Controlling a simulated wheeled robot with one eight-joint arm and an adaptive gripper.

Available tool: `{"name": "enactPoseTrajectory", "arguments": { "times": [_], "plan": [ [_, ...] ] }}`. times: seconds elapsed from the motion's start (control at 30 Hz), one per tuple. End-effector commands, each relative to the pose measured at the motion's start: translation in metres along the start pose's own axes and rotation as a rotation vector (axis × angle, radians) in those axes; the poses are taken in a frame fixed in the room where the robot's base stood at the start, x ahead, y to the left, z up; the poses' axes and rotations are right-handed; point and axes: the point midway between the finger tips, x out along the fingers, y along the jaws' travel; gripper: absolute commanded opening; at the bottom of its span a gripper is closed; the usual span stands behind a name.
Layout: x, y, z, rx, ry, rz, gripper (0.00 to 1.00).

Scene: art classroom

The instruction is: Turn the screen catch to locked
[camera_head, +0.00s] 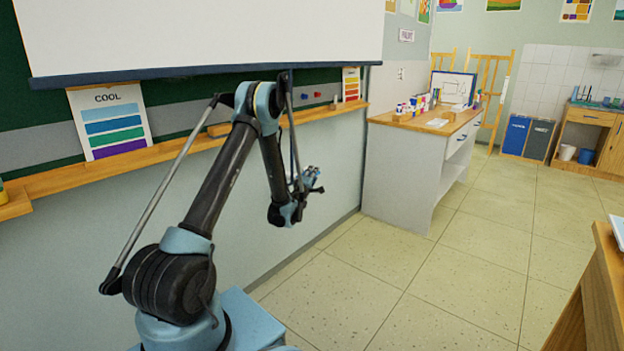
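The white projection screen (210,35) hangs at upper left, with a dark bar (150,76) along its lower edge. I cannot make out a screen catch; it may be out of frame, hidden or too small. My arm stands in front of the board, its elbow overlapping the screen's lower bar in the picture. My gripper (315,180) is at the arm's end, in front of the pale wall below the wooden ledge. It looks empty, but its fingers are too small to show whether they are open or shut.
A wooden ledge (70,178) runs along the green board. A white-sided desk (405,165) with art supplies stands beyond my gripper. A wooden table edge (605,280) is at lower right. The tiled floor (440,280) between is clear. A small plate (401,73) is on the wall.

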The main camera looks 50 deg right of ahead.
Motion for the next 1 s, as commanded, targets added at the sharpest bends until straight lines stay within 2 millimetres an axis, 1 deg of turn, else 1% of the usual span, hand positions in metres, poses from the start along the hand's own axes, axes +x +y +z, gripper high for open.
{"name": "enactPoseTrajectory", "arguments": {
  "times": [0.1, 0.13, 0.17, 0.2, 0.3, 0.4, 0.53, 0.7, 1.0],
  "plan": [
    [0.002, 0.015, -0.004, 0.001, 0.003, 0.004, 0.34],
    [0.002, 0.02, -0.005, 0.001, 0.003, 0.004, 0.36],
    [0.003, 0.024, -0.006, 0.002, 0.004, 0.005, 0.42],
    [0.003, 0.031, -0.008, 0.003, 0.004, 0.006, 0.51],
    [0.005, 0.046, -0.011, 0.003, 0.005, 0.008, 0.7],
    [0.007, 0.06, -0.013, 0.003, 0.004, 0.008, 0.81],
    [0.009, 0.076, -0.015, 0.001, 0.002, 0.009, 0.81],
    [0.011, 0.089, -0.016, 0.0, 0.0, 0.009, 0.81],
    [0.013, 0.093, -0.015, -0.001, -0.002, 0.01, 0.81]
  ]
}}
